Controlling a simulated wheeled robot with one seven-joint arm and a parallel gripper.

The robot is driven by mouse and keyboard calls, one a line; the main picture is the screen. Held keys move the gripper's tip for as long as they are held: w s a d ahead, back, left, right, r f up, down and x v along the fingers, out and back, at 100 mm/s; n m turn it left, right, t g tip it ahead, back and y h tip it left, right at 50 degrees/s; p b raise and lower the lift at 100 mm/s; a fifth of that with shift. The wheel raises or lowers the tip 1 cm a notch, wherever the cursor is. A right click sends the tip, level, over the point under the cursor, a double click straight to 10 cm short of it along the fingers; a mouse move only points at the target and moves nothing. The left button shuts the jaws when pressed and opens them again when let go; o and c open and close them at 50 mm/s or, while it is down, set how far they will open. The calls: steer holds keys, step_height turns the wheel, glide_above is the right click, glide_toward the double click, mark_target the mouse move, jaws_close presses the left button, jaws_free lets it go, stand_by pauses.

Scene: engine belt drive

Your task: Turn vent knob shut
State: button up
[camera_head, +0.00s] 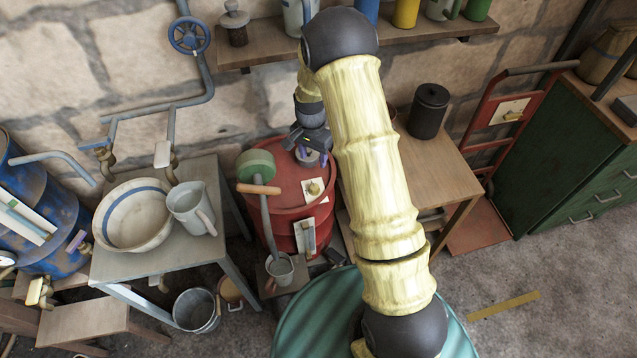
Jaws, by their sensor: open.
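A red drum (277,203) stands in the middle, below the stone wall. My gripper (309,153) is open over the back part of its lid, pointing down. A small grey round piece shows under the gripper, with purple bits beside the fingers. I cannot tell whether this is the vent knob or whether the fingers touch it. A brass knob (314,188) on a pale plate sits at the lid's front right, apart from the gripper. My yellow arm covers the drum's right side.
A green-headed tool with a wooden crosspiece (259,189) stands in front of the drum. A bench with a basin (132,214) and pitcher (191,207) is left. A wooden table with a black canister (429,110) is right. A shelf (262,50) runs above.

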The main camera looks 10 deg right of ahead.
mark_target(315, 187)
step_height(315, 187, down, 14)
steer(key=p, duration=0.2)
steer(key=shift+f+p, duration=0.15)
steer(key=shift+p, duration=0.15)
steer(key=shift+c, duration=0.3)
steer(key=c, duration=0.9)
